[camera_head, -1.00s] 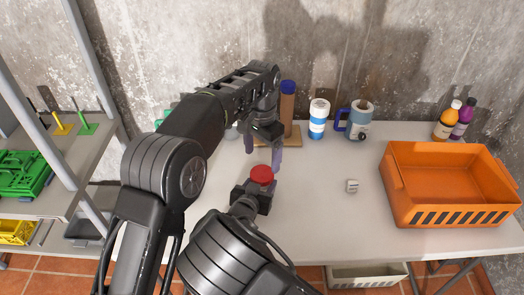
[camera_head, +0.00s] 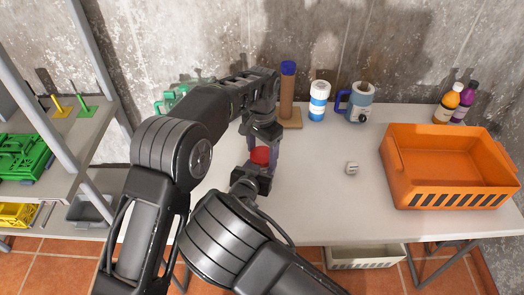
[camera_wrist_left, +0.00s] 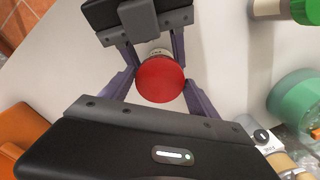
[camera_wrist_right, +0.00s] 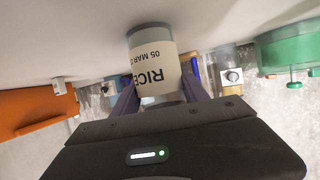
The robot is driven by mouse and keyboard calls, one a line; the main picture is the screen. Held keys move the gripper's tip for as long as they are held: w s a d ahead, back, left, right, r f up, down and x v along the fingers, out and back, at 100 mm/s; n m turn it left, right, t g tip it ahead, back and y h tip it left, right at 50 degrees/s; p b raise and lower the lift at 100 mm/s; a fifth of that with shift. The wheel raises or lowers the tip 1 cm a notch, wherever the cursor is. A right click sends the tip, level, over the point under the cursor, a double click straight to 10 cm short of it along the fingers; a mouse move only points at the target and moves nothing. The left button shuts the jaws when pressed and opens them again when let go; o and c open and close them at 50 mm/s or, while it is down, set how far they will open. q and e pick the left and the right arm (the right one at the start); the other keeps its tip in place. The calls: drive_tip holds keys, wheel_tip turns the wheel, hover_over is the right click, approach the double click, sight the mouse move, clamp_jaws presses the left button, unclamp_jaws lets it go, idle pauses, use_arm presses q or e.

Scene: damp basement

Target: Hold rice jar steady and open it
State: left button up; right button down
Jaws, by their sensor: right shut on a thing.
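The rice jar has a red lid (camera_head: 260,155); its pale label reading "RICE" (camera_wrist_right: 155,70) shows upside down in the right wrist view. My right gripper (camera_head: 252,178) is shut on the jar body, one finger on each side, below the lid. My left gripper (camera_head: 263,153) comes down from above, its fingers on either side of the lid. In the left wrist view the round lid (camera_wrist_left: 160,80) sits between the left fingertips, which look open and very close to its rim. Contact cannot be told. My right gripper hides most of the jar body in the head view.
An orange crate (camera_head: 450,195) stands on the table (camera_head: 330,215) at right, with a small grey cube (camera_head: 352,168) left of it. The front middle is clear.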

use_arm(q)
drive_tip(key=c, duration=1)
drive_tip(key=o, duration=1.4)
drive_tip(key=shift+o, duration=0.2)
drive_tip(key=shift+r, duration=0.1)
drive_tip(key=shift+r, duration=2.2)
drive_tip(key=shift+r, duration=1.75)
drive_tip(key=shift+c, duration=0.5)
drive_tip(key=shift+f, duration=0.1)
